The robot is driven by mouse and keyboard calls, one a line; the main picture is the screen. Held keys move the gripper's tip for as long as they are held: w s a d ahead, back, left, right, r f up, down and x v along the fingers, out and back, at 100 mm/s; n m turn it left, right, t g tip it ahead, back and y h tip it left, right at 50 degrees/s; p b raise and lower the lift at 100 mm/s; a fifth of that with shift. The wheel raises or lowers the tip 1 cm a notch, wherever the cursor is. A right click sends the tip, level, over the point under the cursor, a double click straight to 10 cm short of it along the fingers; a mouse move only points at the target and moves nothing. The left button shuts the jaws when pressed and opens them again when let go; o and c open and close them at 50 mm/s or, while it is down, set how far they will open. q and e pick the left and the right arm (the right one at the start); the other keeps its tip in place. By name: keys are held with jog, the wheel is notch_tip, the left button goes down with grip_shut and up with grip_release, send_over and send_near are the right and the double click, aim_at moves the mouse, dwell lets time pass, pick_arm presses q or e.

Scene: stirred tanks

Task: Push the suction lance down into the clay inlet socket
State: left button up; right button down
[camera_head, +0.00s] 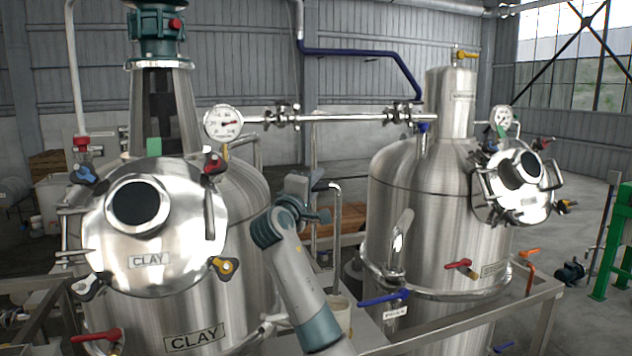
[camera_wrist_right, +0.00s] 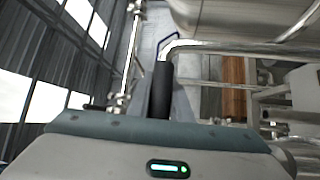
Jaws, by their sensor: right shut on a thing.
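The suction lance shows as a bent silver tube (camera_head: 337,222) beside my right gripper (camera_head: 318,214), between the two tanks. In the right wrist view a dark sleeve (camera_wrist_right: 161,92) stands up past my gripper body, with a bent silver tube (camera_wrist_right: 215,48) running off to the right from its top. My right gripper is shut on the lance; its fingertips are mostly hidden. The clay tank (camera_head: 240,262) is at the left, with its CLAY label low on the front. I cannot make out the clay inlet socket, nor whether the lance touches it. My left gripper is not in view.
A second steel tank (camera_head: 440,215) stands at the right, with a metal rail (camera_head: 480,318) in front. A steel pipe (camera_head: 345,118) with a gauge (camera_head: 223,123) crosses above, between the tanks. A pale container (camera_head: 341,314) is low beside my arm. Valve handles stick out from both tanks.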

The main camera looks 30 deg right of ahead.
pick_arm(q)
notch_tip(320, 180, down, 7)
jog(key=b, duration=0.7)
pick_arm(e)
notch_tip(320, 180, down, 12)
dwell(4.4)
jog(key=c, duration=1.5)
grip_release()
jog(key=shift+f, duration=0.1)
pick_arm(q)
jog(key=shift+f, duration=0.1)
pick_arm(e)
jog(key=shift+s+a, duration=0.1)
pick_arm(q)
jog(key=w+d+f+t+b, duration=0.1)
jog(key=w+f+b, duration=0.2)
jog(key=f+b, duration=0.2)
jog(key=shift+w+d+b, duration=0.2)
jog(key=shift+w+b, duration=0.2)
jog(key=shift+b, duration=0.15)
pick_arm(e)
jog(key=shift+v, duration=8.55)
